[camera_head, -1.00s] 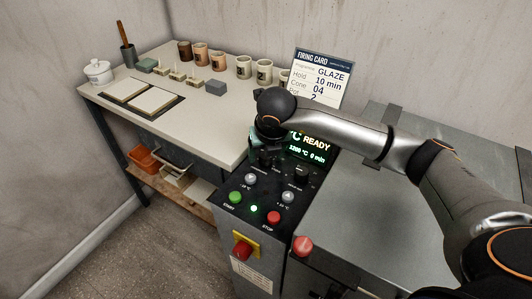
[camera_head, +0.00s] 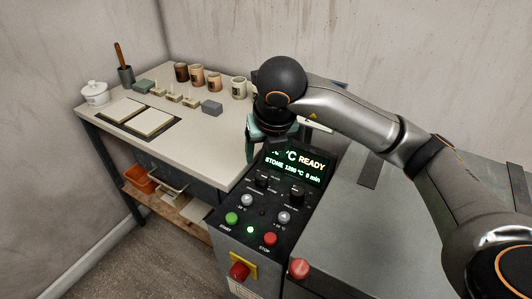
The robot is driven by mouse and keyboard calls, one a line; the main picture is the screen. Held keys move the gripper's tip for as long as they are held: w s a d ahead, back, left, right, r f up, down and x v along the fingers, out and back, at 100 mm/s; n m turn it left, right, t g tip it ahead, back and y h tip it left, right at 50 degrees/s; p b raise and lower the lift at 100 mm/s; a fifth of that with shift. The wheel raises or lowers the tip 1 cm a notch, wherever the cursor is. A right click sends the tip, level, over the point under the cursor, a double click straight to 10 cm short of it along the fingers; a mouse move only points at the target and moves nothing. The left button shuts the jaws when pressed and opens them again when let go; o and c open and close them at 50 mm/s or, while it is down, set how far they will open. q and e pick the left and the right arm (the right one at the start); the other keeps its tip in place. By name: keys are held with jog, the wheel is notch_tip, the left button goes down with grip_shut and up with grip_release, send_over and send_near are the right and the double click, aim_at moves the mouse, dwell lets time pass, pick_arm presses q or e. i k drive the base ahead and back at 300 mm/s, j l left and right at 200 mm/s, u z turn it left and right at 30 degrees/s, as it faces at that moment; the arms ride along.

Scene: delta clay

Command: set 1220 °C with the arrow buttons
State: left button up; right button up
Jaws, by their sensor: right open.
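The kiln control panel (camera_head: 268,210) stands right of the worktable. Its lit display (camera_head: 300,166) shows "READY" and a line that seems to read "STONE 1280 °C 0 min"; my gripper hides its left part. Two grey arrow buttons sit below the knobs: the left one (camera_head: 247,200) has a minus °C label, the right one (camera_head: 284,217) a plus °C label. My right gripper (camera_head: 268,143) is open above the panel's upper left corner, away from both buttons. Its fingertips are partly hidden. My left gripper is out of view.
A green start button (camera_head: 232,218), red stop button (camera_head: 270,239) and red switch (camera_head: 239,270) lie near the arrow buttons. Two black knobs (camera_head: 297,193) stand above them. The worktable (camera_head: 200,140) holds cups and tiles. My right arm crosses above the grey kiln top (camera_head: 350,225).

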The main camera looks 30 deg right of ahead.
aim_at(284, 217)
jog(key=k+j, duration=0.2)
jog(key=k, duration=0.3)
jog(key=k+j, duration=0.2)
jog(key=k, duration=0.3)
